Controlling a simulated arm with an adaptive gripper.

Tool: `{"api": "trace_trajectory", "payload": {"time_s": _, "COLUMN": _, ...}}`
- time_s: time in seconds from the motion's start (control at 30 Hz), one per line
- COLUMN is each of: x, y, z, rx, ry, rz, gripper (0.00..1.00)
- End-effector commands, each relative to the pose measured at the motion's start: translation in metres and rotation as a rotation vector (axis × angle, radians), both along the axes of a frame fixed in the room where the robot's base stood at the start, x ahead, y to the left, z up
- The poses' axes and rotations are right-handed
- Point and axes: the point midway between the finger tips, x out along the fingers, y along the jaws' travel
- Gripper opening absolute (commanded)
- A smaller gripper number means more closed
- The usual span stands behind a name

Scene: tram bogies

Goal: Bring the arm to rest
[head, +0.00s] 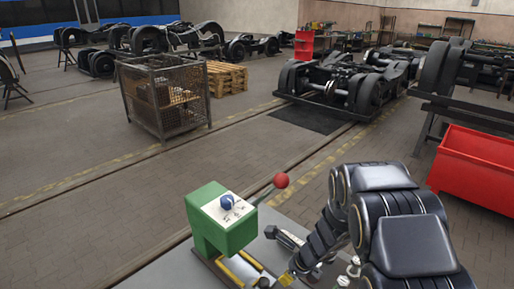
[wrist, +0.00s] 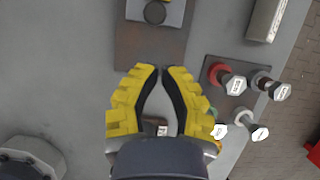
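My gripper (wrist: 161,69) has yellow fingers with dark inner pads. In the wrist view its fingertips come almost together, with a narrow gap behind them and nothing seen held. It is over the grey bench top (wrist: 80,70), near a brown plate (wrist: 150,50). In the head view only yellow parts of the gripper (head: 286,279) show low in the middle, and my black arm hides the rest. A small pale tag (wrist: 162,130) shows between the finger bases; what it belongs to is hidden.
A green box (head: 222,222) with a blue knob stands left of my arm, beside a red-balled lever (head: 281,180). Several tagged pegs (wrist: 232,84) stand on a plate right of the fingers. A red bin (head: 474,165), wire cage (head: 165,95) and bogie (head: 345,82) stand beyond.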

Motion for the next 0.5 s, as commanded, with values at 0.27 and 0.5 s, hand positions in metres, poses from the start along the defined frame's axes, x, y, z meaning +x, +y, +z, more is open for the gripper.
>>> {"api": "trace_trajectory", "payload": {"time_s": 0.27, "x": -0.052, "y": 0.041, "z": 0.089, "rx": -0.045, "ry": -0.153, "rz": 0.652, "gripper": 0.0}}
{"api": "trace_trajectory", "payload": {"time_s": 0.5, "x": -0.15, "y": 0.051, "z": 0.15, "rx": -0.134, "ry": -0.234, "rz": 1.355, "gripper": 0.0}}
